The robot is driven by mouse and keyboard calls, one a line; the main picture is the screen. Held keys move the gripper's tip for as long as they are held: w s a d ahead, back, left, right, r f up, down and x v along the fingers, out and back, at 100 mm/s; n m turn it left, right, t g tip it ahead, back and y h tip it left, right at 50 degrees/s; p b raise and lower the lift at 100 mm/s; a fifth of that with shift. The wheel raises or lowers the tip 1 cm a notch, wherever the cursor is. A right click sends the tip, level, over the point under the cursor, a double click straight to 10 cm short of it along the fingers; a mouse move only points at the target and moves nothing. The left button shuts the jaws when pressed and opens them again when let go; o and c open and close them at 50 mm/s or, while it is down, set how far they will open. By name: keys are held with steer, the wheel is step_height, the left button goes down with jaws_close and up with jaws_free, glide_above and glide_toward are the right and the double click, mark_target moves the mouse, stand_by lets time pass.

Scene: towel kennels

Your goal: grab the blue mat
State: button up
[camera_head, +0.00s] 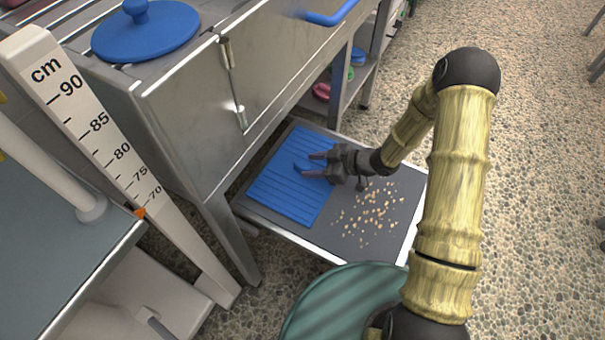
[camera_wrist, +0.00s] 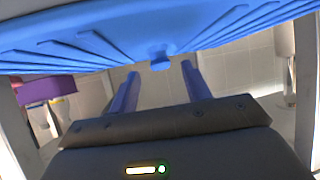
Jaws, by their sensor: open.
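The blue mat (camera_head: 284,190), ribbed and flat, lies on the left part of a dark grey tray (camera_head: 408,192) below a steel cabinet. A small blue tab stands up near its right side. My gripper (camera_head: 312,165) is over the mat's right part, fingers open on either side of the tab and pointing left. In the wrist view the blue mat (camera_wrist: 75,38) spans the top, and its tab (camera_wrist: 160,60) shows between the open fingertips of my gripper (camera_wrist: 160,72). I cannot tell whether the fingers touch it.
Pale crumbs (camera_head: 368,212) lie scattered on the tray's right half. The steel cabinet (camera_head: 195,115) rises close on the left, with a blue door handle (camera_head: 332,14). A measuring post (camera_head: 105,145) stands at the left. A green round object (camera_head: 335,310) is at the front. Open pebbled floor lies right.

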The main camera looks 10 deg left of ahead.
mark_target(303, 169)
steer(key=shift+b+x, duration=0.4)
steer(key=shift+x, duration=0.85)
steer(key=shift+d, duration=0.1)
steer(key=shift+s, duration=0.1)
steer(key=shift+c, duration=0.2)
jaws_close()
